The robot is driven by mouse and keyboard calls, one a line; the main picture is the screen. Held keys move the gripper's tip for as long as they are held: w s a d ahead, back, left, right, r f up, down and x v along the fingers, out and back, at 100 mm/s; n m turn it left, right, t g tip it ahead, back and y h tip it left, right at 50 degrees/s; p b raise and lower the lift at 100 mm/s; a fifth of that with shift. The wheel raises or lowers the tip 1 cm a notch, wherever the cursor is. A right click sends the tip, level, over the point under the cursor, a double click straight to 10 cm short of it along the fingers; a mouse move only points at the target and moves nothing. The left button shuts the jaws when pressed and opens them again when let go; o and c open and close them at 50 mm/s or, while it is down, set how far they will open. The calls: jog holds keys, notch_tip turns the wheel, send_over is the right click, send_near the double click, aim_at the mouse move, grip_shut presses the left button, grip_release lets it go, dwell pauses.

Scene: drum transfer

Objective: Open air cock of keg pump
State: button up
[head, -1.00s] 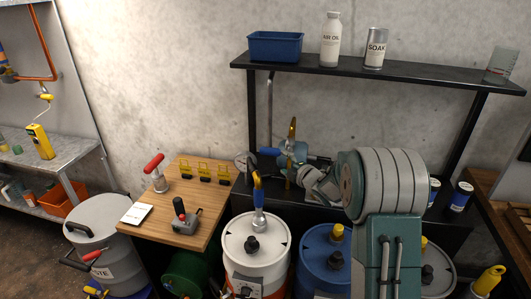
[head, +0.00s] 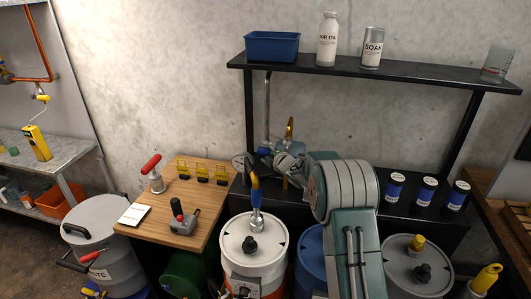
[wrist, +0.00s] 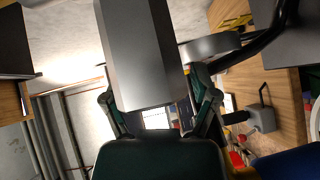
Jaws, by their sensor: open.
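A metal fitting with an upright brass-coloured piece (head: 290,129) stands behind my arm, in front of the back wall. It looks like part of the keg pump, but my arm hides much of it and I cannot make out the air cock. My gripper (wrist: 160,98) is open. Its two fingers lie on either side of a grey square-sided body (wrist: 140,50) in the wrist view; I cannot tell whether they touch it. In the head view the gripper's tips are hard to make out near the pump fitting.
A wooden table (head: 180,237) with a grey lever box (head: 184,217) and yellow clips stands left. A black shelf (head: 400,77) carries a blue bin (head: 272,46) and bottles above. Several dark cans (head: 427,192) stand right of my arm. A blue drum (head: 309,250) stands beside the white one.

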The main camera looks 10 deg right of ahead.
grip_shut()
